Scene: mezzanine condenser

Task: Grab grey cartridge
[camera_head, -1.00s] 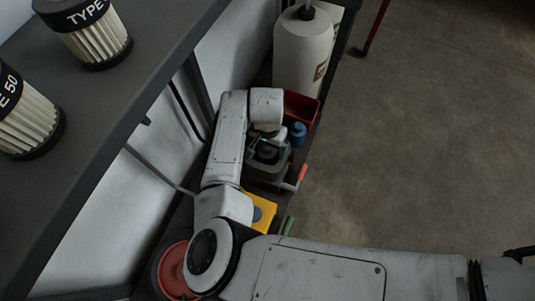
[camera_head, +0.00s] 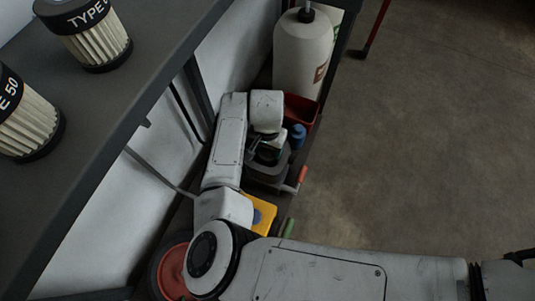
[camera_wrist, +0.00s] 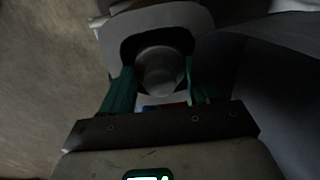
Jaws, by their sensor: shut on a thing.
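A grey cartridge with a round, lighter face inside a dark rim shows in the wrist view (camera_wrist: 160,70). My gripper (camera_wrist: 160,82) has its green fingers on both sides of it and is shut on it. In the head view my gripper (camera_head: 268,153) points down over a dark grey boxy thing (camera_head: 268,174) on the low shelf. My own wrist hides most of the held cartridge there, and I cannot tell whether it is clear of the grey thing below.
A white bottle (camera_head: 303,55) and a red bin (camera_head: 301,108) stand beyond my gripper. A blue object (camera_head: 297,137), a red-handled tool (camera_head: 301,178) and a yellow block (camera_head: 258,213) are close by. Pleated filters (camera_head: 94,42) stand on the upper shelf (camera_head: 105,110). Open floor (camera_head: 430,130) lies right.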

